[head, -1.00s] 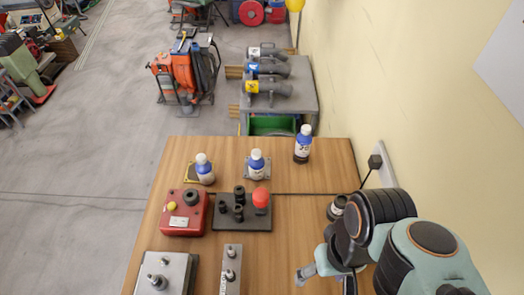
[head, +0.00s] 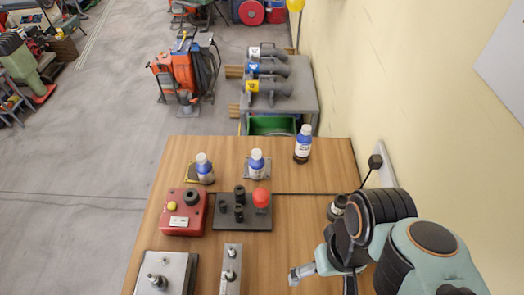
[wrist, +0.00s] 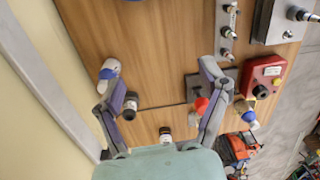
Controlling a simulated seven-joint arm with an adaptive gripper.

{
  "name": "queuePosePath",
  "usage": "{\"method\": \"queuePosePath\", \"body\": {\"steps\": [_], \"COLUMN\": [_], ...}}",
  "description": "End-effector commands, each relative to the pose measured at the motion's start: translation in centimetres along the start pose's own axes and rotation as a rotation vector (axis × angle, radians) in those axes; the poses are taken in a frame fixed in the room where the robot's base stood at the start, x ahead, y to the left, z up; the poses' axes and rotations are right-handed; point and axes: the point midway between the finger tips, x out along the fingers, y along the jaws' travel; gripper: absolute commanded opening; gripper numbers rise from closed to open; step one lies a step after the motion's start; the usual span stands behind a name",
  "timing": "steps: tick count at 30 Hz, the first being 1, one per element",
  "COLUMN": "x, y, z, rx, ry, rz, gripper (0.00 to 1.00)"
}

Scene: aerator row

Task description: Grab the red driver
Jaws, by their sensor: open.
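The red driver (head: 261,198) has a rounded red handle. It stands upright in a dark rack (head: 226,222) on the wooden table, beside several black posts. In the wrist view its red handle (wrist: 201,104) shows by the inner side of the right finger, which partly covers the rack. My gripper (wrist: 160,70) is open, with bare table between its fingertips. In the head view one pale fingertip (head: 296,276) shows at the lower right, nearer the camera than the driver and to its right. The rest of the gripper is mostly hidden by the arm.
Left of the rack is a red box (head: 183,212) with a yellow button. Behind are blue-and-white bottles (head: 257,164). A dark jar (head: 337,207) stands by the wall. Metal blocks (head: 231,268) with posts lie in front.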

Motion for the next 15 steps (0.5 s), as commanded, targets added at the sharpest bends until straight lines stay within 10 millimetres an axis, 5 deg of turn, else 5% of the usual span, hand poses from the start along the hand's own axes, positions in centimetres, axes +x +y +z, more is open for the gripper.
{"method": "queuePosePath", "body": {"steps": [5,10,15], "x": [-0.3,-3.6,-2.9], "y": [0.1,0.8,0.0], "z": [-1.1,-9.1,-17.3], "rx": [-0.047,-0.145,-0.262], "ry": [0.054,0.252,0.282], "rz": [0.005,0.049,0.073], "gripper": [0.75,0.75,0.75]}}
